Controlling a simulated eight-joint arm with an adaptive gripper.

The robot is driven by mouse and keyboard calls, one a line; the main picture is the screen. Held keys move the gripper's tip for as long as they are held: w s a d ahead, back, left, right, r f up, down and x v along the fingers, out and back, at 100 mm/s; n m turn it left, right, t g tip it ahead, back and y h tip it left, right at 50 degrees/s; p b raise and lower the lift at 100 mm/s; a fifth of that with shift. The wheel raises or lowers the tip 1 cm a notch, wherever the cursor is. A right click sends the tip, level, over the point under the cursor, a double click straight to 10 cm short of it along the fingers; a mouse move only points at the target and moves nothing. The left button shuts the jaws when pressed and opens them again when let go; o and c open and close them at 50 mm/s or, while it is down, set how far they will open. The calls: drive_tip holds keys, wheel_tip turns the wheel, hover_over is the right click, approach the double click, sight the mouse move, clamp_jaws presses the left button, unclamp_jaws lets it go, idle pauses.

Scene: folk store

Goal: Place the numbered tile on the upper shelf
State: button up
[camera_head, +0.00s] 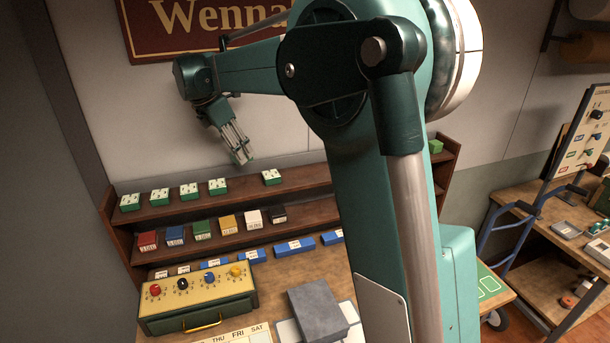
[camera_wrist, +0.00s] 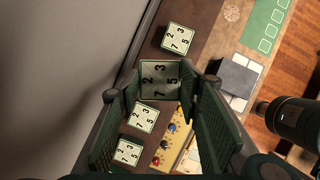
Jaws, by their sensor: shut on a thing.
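My gripper (camera_head: 240,153) hangs above the upper shelf (camera_head: 315,171) in the head view, tilted down to the right. In the wrist view its fingers (camera_wrist: 160,95) are shut on a pale tile (camera_wrist: 159,80) marked 2, 3, 7 and 5. Similar green-edged tiles stand in a row on the upper shelf: several to the left, the nearest one (camera_head: 218,186), and one to the right (camera_head: 272,177). The held tile is over the gap between these two. In the wrist view, a shelf tile (camera_wrist: 178,39) is above it and others (camera_wrist: 144,117) below. Clearance under it is hard to tell.
The shelf below holds coloured boxes (camera_head: 202,229); blue blocks (camera_head: 294,246) sit lower. A yellow panel with knobs (camera_head: 198,291) and a grey box (camera_head: 317,308) are on the bench. A red sign (camera_head: 195,25) hangs on the wall above. My arm hides the shelf's right part.

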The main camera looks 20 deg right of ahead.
hover_over(248, 184)
drive_tip(key=a, duration=0.2)
drive_tip(key=shift+s+d+f, duration=0.1)
drive_tip(key=shift+s+f, duration=0.1)
drive_tip(key=shift+f, duration=1.25)
drive_tip(key=shift+s+d+f, duration=0.1)
drive_tip(key=shift+s+f, duration=0.1)
drive_tip(key=shift+f, duration=1.2)
drive_tip(key=shift+f+p, duration=0.3)
drive_tip(key=shift+f, duration=1.8)
drive_tip(key=shift+f, duration=0.15)
drive_tip(key=o, duration=1)
drive_tip(key=shift+c, duration=0.2)
drive_tip(key=v, duration=1.2)
drive_tip(key=shift+b, duration=0.3)
